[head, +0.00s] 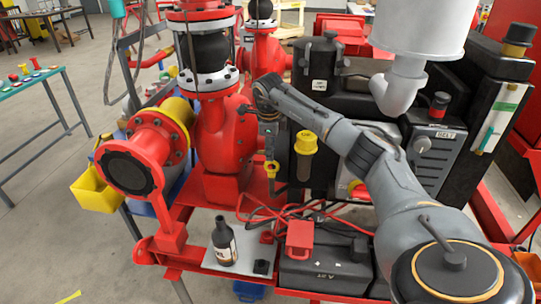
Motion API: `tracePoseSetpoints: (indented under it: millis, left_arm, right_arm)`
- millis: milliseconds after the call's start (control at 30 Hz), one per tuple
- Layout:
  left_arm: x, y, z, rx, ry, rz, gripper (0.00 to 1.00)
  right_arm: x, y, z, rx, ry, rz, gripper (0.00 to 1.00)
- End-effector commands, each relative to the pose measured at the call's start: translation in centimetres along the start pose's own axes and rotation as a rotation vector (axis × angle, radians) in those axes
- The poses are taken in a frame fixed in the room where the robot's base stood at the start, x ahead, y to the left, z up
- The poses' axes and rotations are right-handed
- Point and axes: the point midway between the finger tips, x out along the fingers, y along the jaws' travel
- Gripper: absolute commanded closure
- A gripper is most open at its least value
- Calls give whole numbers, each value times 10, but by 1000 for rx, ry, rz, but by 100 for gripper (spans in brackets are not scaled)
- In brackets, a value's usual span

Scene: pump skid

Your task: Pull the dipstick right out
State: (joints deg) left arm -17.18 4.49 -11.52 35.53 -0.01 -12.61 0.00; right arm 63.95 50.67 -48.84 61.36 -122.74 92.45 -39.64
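My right arm reaches in from the lower right, and its small dark gripper (269,138) points down between the red pump and the black engine block. A small yellow handle (271,167), which looks like the dipstick's, is right below the fingertips, with a thin dark stem under it. I cannot tell whether the fingers touch it or are closed on it. A larger yellow cap (306,143) on a dark tube stands just to the right of the gripper. My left gripper is not in view.
The red pump (218,140) stands close left of the gripper and the black engine (340,105) close right. A yellow bin (96,190) hangs at left.

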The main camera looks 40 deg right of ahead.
Motion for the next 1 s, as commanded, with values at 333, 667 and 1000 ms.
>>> tracePoseSetpoints:
  millis: [333,667,1000]
  left_arm:
    - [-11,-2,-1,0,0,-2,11]
    - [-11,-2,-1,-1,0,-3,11]
    - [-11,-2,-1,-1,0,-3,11]
  right_arm:
    - [44,0,1,-1,-1,1,65]
    - [47,0,1,-1,-1,0,65]
    - [47,0,0,0,-1,0,100]
